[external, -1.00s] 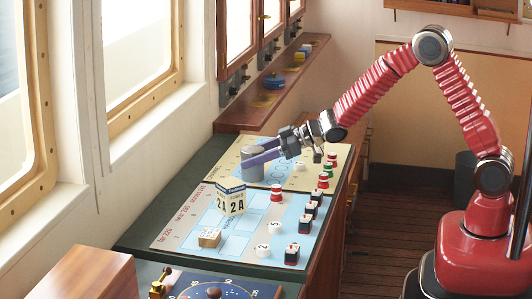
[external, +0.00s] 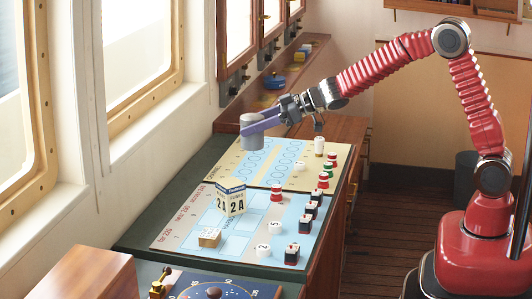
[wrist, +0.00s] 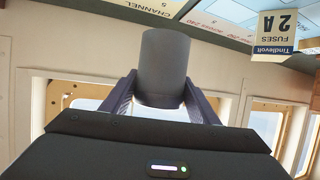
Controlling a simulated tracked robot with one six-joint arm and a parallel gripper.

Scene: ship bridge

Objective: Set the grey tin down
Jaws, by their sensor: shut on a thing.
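The grey tin (external: 252,131) is a plain cylinder held upright above the far board on the console. It also shows in the wrist view (wrist: 163,66), between the purple fingers. My gripper (external: 260,125) is shut on the tin from its right side, reaching in from the right. In the external view the tin appears clear of the surface, with the far chart board (external: 285,158) below and beside it. The tin's far side is hidden.
The near board (external: 190,225) carries a fuses box (external: 231,199), a small wooden block (external: 210,237), white pieces and several dark red-topped blocks. Red, green and white pieces stand along the far board's right edge. A wall shelf (external: 300,75) and windows flank the console.

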